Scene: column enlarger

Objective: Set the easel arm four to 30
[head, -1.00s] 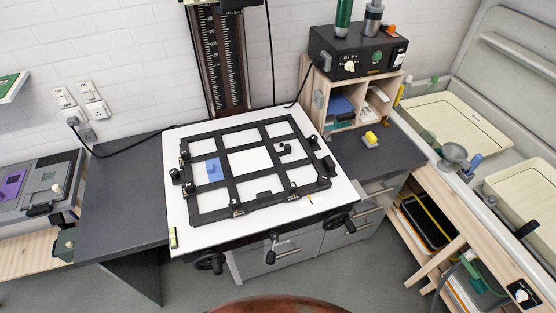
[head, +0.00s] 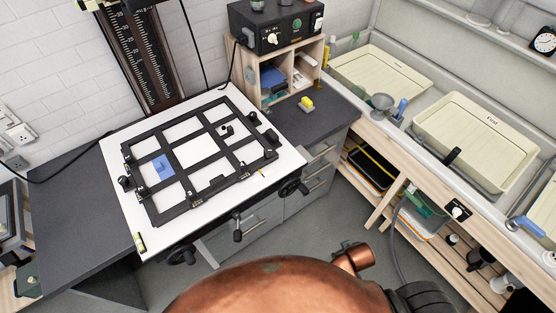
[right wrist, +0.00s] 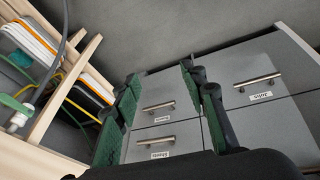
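The black easel (head: 192,190) lies on a white baseboard (head: 272,180) in the head view. Its crossing arms divide it into several panes, with small clamps and knobs along the edges. I cannot read its scales or tell which arm is number four. A blue piece (head: 163,167) sits on its left side, and a small dark piece (head: 226,130) at its upper right. My right gripper (right wrist: 158,92) shows in the right wrist view, its green-padded fingers apart with nothing between them, in front of grey drawers. My left gripper is out of view.
The enlarger column (head: 139,62) with its scale stands behind the easel. Black hand knobs (head: 238,228) stick out below the baseboard's front edge. A black timer box (head: 276,28) tops a wooden shelf at right. Cream trays (head: 380,80) fill the sink. Grey drawers (right wrist: 256,75) stand beyond my right gripper.

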